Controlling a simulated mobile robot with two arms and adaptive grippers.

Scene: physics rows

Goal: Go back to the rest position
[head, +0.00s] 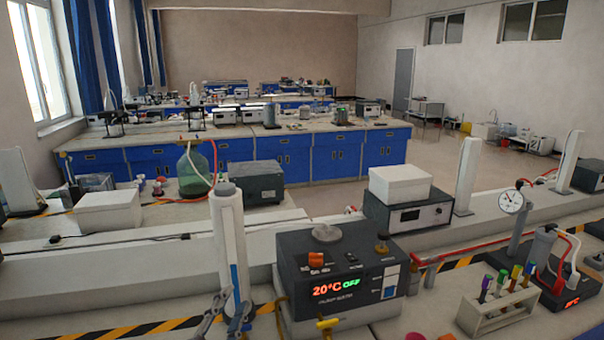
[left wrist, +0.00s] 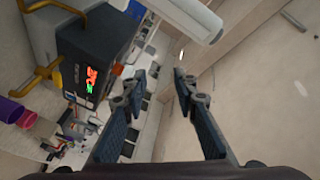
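My left gripper (head: 224,318) shows only in part at the bottom edge of the head view, in front of the white cylinder and left of the calorimeter-like heater box (head: 340,270). In the left wrist view the two dark fingers of the left gripper (left wrist: 158,80) stand well apart with nothing between them. The heater box (left wrist: 95,40) shows tilted at the upper left there, beyond the fingers. My right gripper is in neither view.
The heater box display reads 20°C OFF. A tall white cylinder (head: 229,245) stands left of it. A test tube rack (head: 497,308) with coloured caps and a round gauge (head: 511,202) are at the right. Several blue benches stand behind, with open floor (head: 450,165) at the right.

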